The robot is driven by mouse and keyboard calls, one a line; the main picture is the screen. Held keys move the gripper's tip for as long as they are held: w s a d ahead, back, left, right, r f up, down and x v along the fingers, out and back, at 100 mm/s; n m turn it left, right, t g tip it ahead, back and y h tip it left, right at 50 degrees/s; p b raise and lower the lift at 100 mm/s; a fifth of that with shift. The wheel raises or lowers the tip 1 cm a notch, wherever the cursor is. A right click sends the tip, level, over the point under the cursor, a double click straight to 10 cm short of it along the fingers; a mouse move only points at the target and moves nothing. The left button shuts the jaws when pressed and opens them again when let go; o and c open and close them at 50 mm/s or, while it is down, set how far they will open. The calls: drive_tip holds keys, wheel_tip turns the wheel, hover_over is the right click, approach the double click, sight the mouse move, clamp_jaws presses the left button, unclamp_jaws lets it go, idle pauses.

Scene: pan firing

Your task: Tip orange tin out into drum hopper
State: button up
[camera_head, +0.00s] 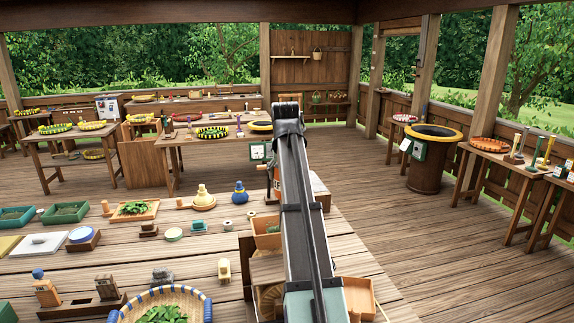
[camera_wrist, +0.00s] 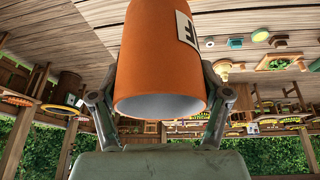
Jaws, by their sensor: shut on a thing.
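The orange tin (camera_wrist: 155,50) fills the middle of the wrist view, with a white label marked in black on its side. My gripper (camera_wrist: 160,85) is shut on it, one finger on each side. The tin's round pale mouth faces the lower edge of that view; whether anything is inside cannot be told. In the head view only a strip of the tin (camera_head: 277,181) shows left of my arm, which hides the gripper.
A dark bin with a yellow rim (camera_head: 432,160) stands on the right floor. The near table (camera_head: 120,258) carries trays, several small pots and a leaf-filled basket (camera_head: 165,304). Open floor lies right of my arm. The wrist view is upside down, floor above and hedge below.

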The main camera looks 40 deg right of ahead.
drive_tip(key=shift+r, duration=0.4)
drive_tip(key=shift+r+p, duration=0.95)
drive_tip(key=shift+r, duration=1.1)
